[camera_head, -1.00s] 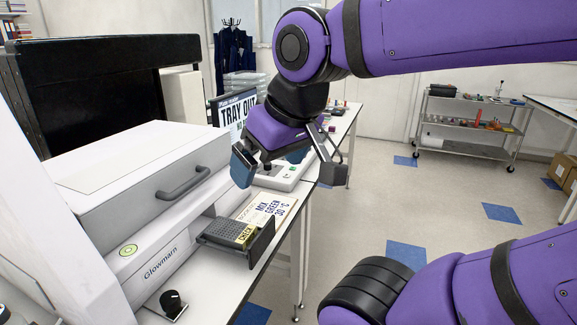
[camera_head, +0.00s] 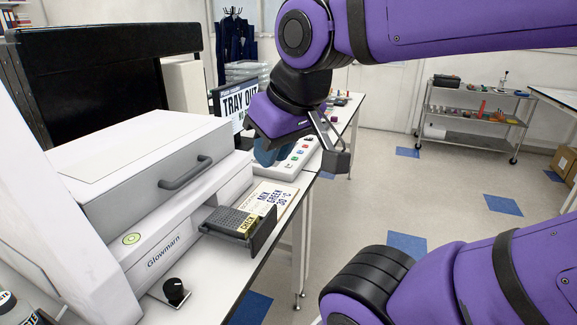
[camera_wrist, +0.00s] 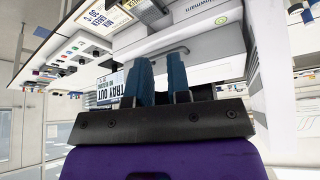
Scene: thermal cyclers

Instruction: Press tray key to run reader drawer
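The white Glowmarn reader (camera_head: 150,245) stands on the left bench. Its drawer (camera_head: 263,230) sticks out at the front and bears a dark grey plate (camera_head: 231,218). A white key panel (camera_head: 290,166) with several coloured keys lies beyond the drawer; it also shows in the wrist view (camera_wrist: 75,45). The key labels are too small to read. A screen (camera_head: 237,108) behind reads "TRAY OUT". My gripper (camera_wrist: 160,62) has two blue fingers close together, with a narrow empty gap between them. In the head view it is over the panel's left part, hiding some of it; contact cannot be told.
A label card (camera_head: 267,198) lies between drawer and panel. A black knob (camera_head: 174,290) sits at the bench front. The reader lid has a grey handle (camera_head: 186,172). A steel cart (camera_head: 470,115) stands far right. The floor between is clear.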

